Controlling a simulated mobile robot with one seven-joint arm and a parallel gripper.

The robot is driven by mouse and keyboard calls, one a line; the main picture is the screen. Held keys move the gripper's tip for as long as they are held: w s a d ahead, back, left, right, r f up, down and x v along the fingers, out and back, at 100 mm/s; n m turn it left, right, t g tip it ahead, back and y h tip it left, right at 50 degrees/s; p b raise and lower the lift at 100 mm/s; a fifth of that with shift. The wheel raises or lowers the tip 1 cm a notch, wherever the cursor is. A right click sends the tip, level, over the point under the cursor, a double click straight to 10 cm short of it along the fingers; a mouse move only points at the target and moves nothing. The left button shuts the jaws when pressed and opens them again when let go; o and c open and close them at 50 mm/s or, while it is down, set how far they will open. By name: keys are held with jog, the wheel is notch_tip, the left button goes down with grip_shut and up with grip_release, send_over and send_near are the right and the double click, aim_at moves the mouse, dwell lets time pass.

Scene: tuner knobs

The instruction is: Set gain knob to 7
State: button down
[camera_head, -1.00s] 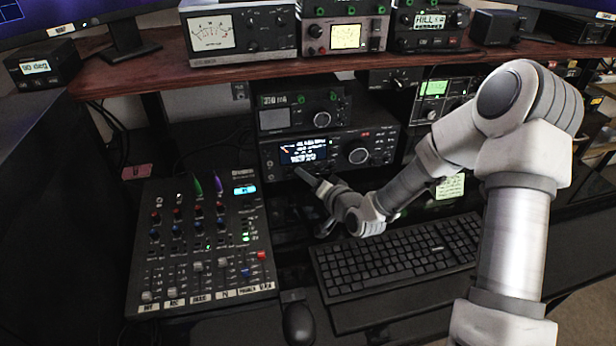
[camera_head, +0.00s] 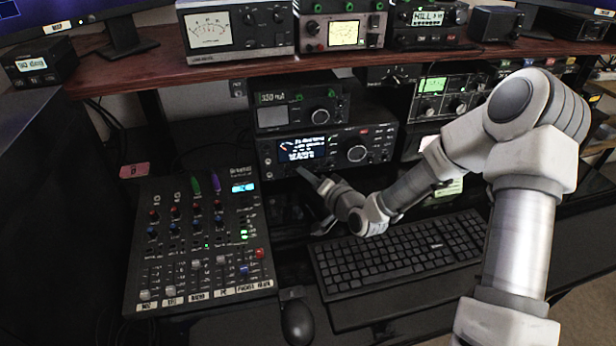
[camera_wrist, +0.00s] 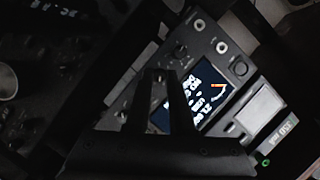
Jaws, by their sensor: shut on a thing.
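The black radio (camera_head: 388,140) stands under the shelf in the head view, with a lit display (camera_head: 302,148) and a large round dial (camera_head: 357,153). My gripper (camera_head: 303,171) reaches its front just below the display. The wrist view shows the display (camera_wrist: 193,100) at a slant, partly behind the dark fingers of my gripper (camera_wrist: 161,72). The fingers are close together at the panel, shut on a small knob that they mostly hide. I cannot read its label or setting. Another small knob (camera_wrist: 181,50) shows beside the fingers.
A smaller unit (camera_head: 296,110) sits on top of the radio. A keyboard (camera_head: 398,252) lies below my arm, with a mouse (camera_head: 298,322) to its left. A mixer (camera_head: 200,240) with several knobs and sliders fills the left. The shelf (camera_head: 150,72) with more devices hangs above.

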jog(key=c, duration=0.8)
grip_release()
jog(key=shift+s+d, duration=0.1)
